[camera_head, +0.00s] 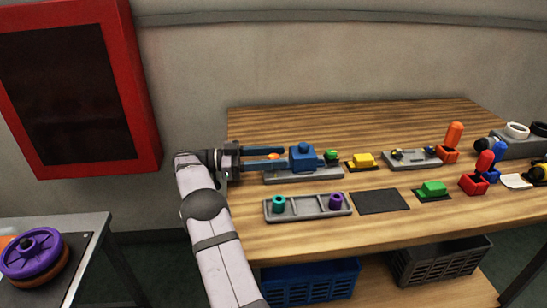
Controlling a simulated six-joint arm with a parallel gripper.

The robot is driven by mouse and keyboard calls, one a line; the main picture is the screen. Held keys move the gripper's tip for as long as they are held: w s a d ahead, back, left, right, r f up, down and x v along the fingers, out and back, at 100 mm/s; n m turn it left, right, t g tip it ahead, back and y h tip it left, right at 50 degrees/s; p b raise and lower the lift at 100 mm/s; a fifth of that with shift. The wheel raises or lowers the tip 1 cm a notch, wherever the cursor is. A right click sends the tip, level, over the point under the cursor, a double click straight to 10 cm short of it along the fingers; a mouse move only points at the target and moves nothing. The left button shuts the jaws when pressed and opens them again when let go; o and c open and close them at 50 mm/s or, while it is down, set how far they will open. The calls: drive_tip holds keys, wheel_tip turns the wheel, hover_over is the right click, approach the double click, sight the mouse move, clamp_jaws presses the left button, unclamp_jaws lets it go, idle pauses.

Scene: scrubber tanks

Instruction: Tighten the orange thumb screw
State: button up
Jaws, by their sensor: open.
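The orange thumb screw (273,157) shows as a small orange cap near the left end of a grey base plate (325,174). My gripper (285,157) reaches in from the left with two long blue fingers. The fingers are apart, one on the far side and one on the near side of the orange cap in the picture. I cannot tell whether either finger touches it. The near finger hides the lower part of the screw. A blue block (303,160) with a blue knob stands just right of the fingertips, and a green knob (331,156) is beyond it.
In front lies a grey tray (308,208) with a teal and a purple piece. A dark mat (380,201), a yellow block (362,160) and a green block (432,188) are to the right. Red and orange levers stand farther right. The table's near-left area is clear.

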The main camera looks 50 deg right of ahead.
drive_tip(key=shift+w+a, duration=0.1)
drive_tip(key=shift+w, duration=0.05)
drive_tip(key=v, duration=0.5)
drive_tip(key=shift+r, duration=0.15)
drive_tip(key=shift+w+a+r+p, duration=0.1)
drive_tip(key=shift+w+a+p, duration=0.2)
drive_tip(key=shift+p, duration=0.8)
drive_tip(key=shift+w+a+p, duration=0.35)
drive_tip(key=shift+p, duration=0.5)
drive_tip(key=shift+f, duration=0.2)
drive_tip(key=shift+c, duration=0.3)
